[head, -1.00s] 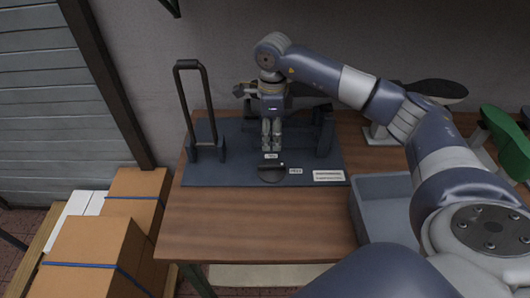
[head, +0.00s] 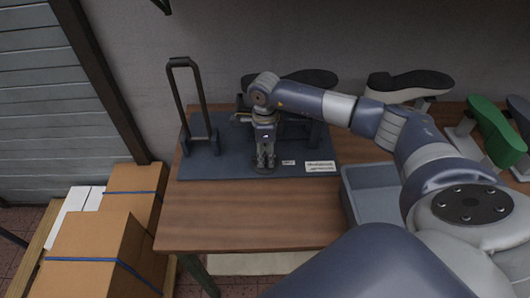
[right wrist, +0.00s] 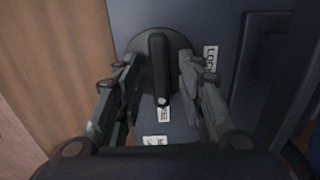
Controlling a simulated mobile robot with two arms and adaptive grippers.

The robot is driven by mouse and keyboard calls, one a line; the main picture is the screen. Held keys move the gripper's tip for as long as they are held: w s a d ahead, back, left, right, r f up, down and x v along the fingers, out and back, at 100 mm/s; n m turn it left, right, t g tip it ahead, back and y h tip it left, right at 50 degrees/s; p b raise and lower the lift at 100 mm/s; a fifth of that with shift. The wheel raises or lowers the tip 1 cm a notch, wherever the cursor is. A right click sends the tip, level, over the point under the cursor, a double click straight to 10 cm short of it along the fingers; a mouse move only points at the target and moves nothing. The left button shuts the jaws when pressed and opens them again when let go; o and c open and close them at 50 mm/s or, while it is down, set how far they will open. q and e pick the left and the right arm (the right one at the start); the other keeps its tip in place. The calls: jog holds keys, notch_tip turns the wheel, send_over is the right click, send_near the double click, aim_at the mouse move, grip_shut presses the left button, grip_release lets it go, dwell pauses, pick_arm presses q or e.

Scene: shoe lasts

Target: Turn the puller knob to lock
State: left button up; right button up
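The puller knob is a dark round disc with a raised bar handle (right wrist: 158,70) in the right wrist view. It sits on the dark blue puller base (head: 215,165), near its front edge. The bar lines up roughly with a small label below it, and a "LOCK" label (right wrist: 210,60) is to its right. My right gripper (right wrist: 157,75) is open, with one finger on each side of the bar and a visible gap on both sides. In the head view the right gripper (head: 265,163) points down over the knob and mostly hides it. My left gripper is not in view.
The puller stands on a wooden table (head: 250,220) with a tall black handle frame (head: 190,95) at its left. A grey bin (head: 372,195) is to the right. Shoes on lasts, one green (head: 495,130), stand behind. Cardboard boxes (head: 85,250) are at lower left.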

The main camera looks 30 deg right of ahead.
grip_shut()
jog(key=n+b, duration=0.2)
jog(key=b, duration=0.1)
jog(key=shift+w+f, duration=0.1)
jog(key=shift+f, duration=0.1)
jog(key=n+b, duration=0.4)
jog(key=n, duration=0.1)
jog(key=shift+n+b, duration=0.4)
jog(key=n+b, duration=0.3)
jog(key=n, duration=0.2)
jog(key=shift+r+b, duration=0.15)
jog(key=shift+b, duration=0.2)
jog(key=n+b, duration=0.2)
jog(key=n, duration=0.3)
jog(key=shift+r, duration=0.15)
